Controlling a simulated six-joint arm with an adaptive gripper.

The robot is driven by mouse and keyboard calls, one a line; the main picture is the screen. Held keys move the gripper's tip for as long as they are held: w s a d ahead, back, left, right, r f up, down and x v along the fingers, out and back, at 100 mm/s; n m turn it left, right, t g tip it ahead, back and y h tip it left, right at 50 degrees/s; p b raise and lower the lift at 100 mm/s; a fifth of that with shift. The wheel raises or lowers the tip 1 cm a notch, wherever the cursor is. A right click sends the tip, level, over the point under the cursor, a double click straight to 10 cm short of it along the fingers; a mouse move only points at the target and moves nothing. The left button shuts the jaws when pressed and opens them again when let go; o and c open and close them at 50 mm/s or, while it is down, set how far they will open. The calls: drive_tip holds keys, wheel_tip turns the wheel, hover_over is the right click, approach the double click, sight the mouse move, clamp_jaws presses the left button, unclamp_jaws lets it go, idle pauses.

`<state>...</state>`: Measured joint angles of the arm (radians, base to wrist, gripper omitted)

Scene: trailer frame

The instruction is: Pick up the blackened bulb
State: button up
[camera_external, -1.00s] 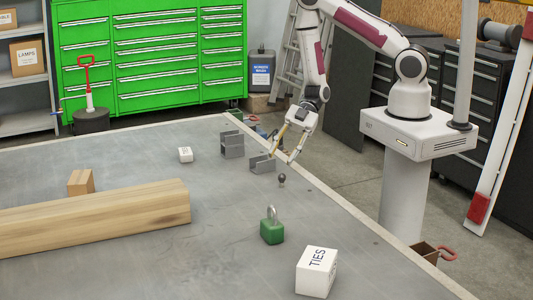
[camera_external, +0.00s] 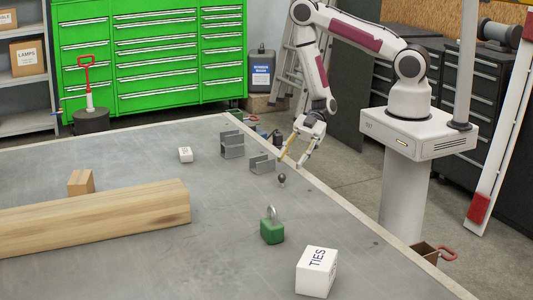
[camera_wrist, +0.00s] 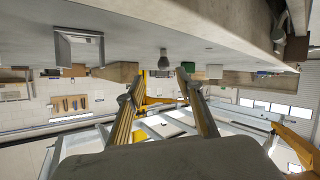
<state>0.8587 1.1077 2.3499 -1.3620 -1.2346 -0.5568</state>
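The blackened bulb (camera_external: 282,179) is a small dark round thing on the grey bench top, near its right edge. In the wrist view, which appears upside down, the bulb (camera_wrist: 165,62) shows as a dark shape with a rounded end, near the middle. My gripper (camera_external: 290,163) is above the bulb and slightly to its upper right in the external view, with its two fingers spread. In the wrist view my gripper (camera_wrist: 161,82) is open and empty, with the bulb beyond the gap between its fingers. The fingers do not appear to touch the bulb.
Grey metal brackets (camera_external: 262,163) stand just left of my gripper. A green padlock (camera_external: 272,231) and a white TIES box (camera_external: 317,272) stand nearer the front. A long wooden beam (camera_external: 100,218) lies at left.

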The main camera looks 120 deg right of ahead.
sight(282, 180)
drive_tip(key=shift+x, duration=1)
drive_tip(key=shift+a, duration=0.15)
drive_tip(key=shift+a+x, duration=0.25)
drive_tip(key=shift+x, duration=2.15)
drive_tip(key=c, duration=0.8)
